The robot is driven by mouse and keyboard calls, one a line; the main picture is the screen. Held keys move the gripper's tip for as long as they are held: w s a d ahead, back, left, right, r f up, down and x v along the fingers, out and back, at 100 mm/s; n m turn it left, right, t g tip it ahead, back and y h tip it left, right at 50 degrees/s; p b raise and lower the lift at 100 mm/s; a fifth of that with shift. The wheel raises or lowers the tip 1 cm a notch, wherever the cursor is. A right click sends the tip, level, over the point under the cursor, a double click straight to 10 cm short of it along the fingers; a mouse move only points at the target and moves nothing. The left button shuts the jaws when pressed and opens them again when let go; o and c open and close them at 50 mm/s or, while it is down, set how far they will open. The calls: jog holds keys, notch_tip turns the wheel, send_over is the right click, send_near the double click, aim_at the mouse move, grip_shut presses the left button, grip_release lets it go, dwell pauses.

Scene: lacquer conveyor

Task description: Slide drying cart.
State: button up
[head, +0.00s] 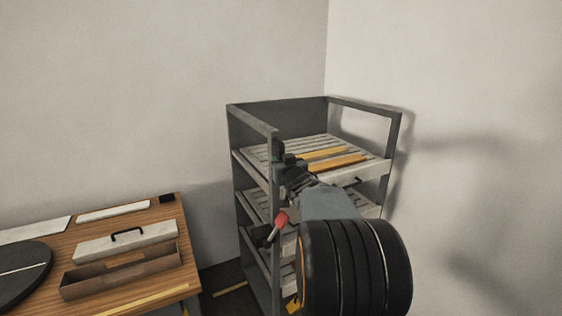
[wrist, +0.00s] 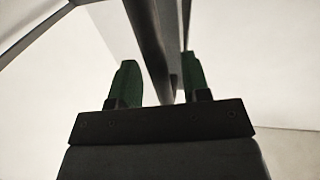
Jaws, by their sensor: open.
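The drying cart, a tall dark grey rack with several slatted shelves, stands against the back wall in the head view; its front left post (head: 275,185) and top rail (head: 252,118) show. My gripper (head: 284,153) is by the upper part of that post, at the height of the top shelf. In the wrist view my gripper (wrist: 160,65) has its two green fingers apart. A dark grey bar of the cart (wrist: 150,45) runs up between them in the picture. I cannot tell whether the fingers touch it. My arm hides part of the lower shelves.
Orange strips (head: 335,160) lie on the top shelf. A wooden table (head: 165,210) at left holds a lidded-looking white block with a black handle (head: 125,240), a brown open box (head: 120,273) and a black disc (head: 22,275). A wall stands close right of the cart.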

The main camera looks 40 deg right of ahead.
jog(key=shift+w+d, duration=0.1)
jog(key=shift+w, duration=0.25)
grip_shut()
dwell(0.3)
jog(key=shift+f, duration=0.1)
